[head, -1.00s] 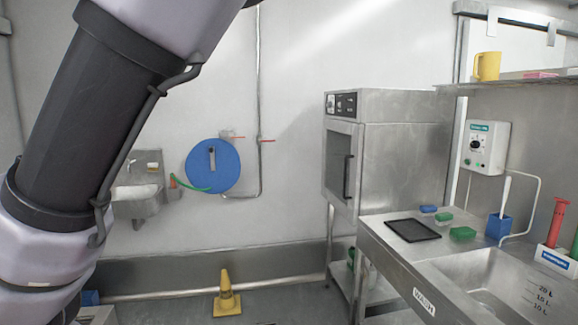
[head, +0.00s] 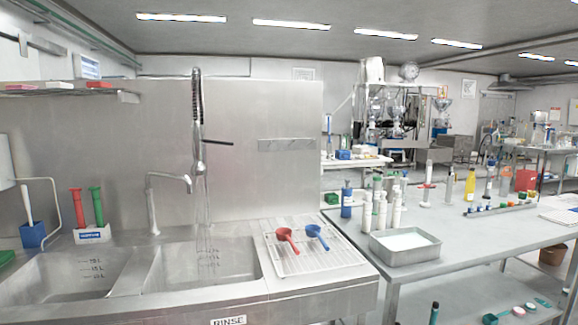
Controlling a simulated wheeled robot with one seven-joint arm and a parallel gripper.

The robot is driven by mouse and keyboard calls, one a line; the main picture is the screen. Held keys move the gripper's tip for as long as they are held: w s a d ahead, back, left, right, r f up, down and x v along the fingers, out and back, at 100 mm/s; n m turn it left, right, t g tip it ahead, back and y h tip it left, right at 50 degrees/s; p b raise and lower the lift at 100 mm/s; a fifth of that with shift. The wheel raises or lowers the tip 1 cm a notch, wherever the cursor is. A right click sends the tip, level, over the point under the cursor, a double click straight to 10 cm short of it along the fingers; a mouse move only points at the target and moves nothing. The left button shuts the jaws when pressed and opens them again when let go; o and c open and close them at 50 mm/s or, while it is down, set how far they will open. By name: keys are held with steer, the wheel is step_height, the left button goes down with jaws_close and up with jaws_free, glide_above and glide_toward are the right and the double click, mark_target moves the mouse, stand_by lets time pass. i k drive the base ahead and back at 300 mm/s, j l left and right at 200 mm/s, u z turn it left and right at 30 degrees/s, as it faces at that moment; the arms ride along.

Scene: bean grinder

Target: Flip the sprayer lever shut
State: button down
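The sprayer (head: 198,155) hangs from a tall spring hose (head: 197,100) above the right-hand sink basin (head: 200,268) in the head view. A dark lever (head: 219,142) sticks out to the right from the sprayer, roughly level. Thin pale streaks run down from the sprayer head towards the basin and look like running water. My gripper is not in view, and nothing touches the sprayer or its lever.
A separate faucet (head: 155,195) stands left of the sprayer. A drainboard (head: 345,258) with a red scoop (head: 288,238) and a blue scoop (head: 318,236) lies to the right. A steel table (head: 460,240) with bottles and a metal tray (head: 405,247) stands further right.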

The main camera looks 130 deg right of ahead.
mark_target(208, 141)
steer(key=z, duration=3.95)
